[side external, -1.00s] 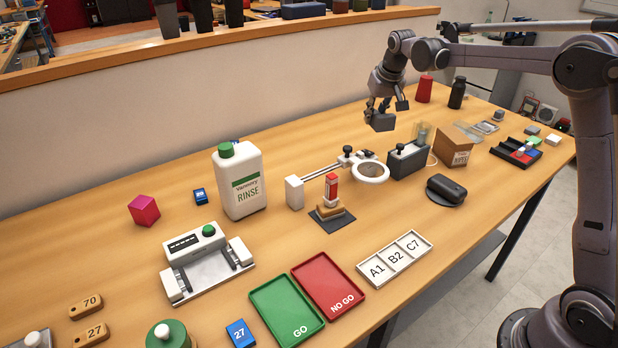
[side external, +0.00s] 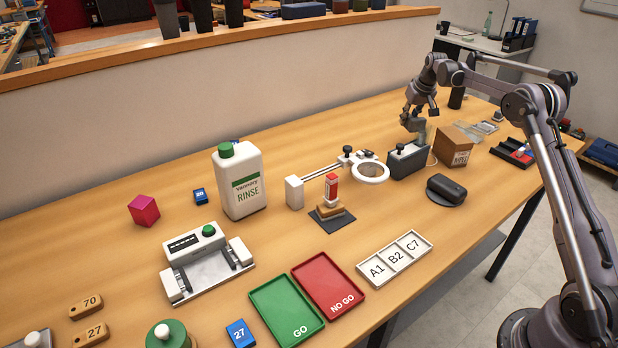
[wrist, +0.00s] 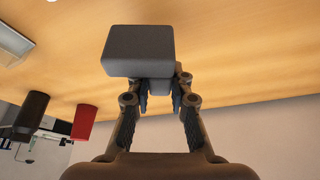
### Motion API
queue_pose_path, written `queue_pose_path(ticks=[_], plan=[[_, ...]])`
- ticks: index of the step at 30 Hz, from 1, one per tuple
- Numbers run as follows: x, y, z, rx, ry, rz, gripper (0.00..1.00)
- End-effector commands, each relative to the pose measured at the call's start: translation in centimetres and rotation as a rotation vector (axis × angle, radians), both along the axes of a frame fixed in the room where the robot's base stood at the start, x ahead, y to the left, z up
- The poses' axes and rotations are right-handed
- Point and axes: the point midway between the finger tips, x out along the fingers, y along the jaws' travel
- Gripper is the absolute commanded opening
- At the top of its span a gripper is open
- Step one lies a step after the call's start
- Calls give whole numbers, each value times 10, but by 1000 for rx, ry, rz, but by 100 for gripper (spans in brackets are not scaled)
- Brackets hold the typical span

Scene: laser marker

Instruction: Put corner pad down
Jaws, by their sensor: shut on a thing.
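A grey block, which I take to be the corner pad (wrist: 138,50), is held at the tips of my gripper (wrist: 162,90) in the wrist view. Bare wood tabletop shows around it there. In the side view the pad (side external: 411,123) is small and partly covered by my gripper (side external: 421,108). It appears just above and behind the dark grey box with a black knob (side external: 408,161). I cannot tell from this view whether the pad touches anything.
A cardboard box (side external: 453,148) stands right of the dark grey box. A ring lens on an arm (side external: 370,173) is left of it. A black device on a round base (side external: 446,189) lies in front. A dark bottle (side external: 457,93) stands behind. The table's back left is fairly clear.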

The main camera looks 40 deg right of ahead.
Motion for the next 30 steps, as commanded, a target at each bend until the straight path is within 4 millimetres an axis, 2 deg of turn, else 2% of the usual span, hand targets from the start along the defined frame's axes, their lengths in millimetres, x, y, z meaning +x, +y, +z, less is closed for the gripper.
queue_pose_path(ticks=[11,24,25,27,30], plan=[[0,1,-42,0,0,0,4],[0,1,-48,0,0,0,4],[0,1,-48,0,0,0,22],[0,1,-48,0,0,0,42],[0,1,-48,0,0,0,42]])
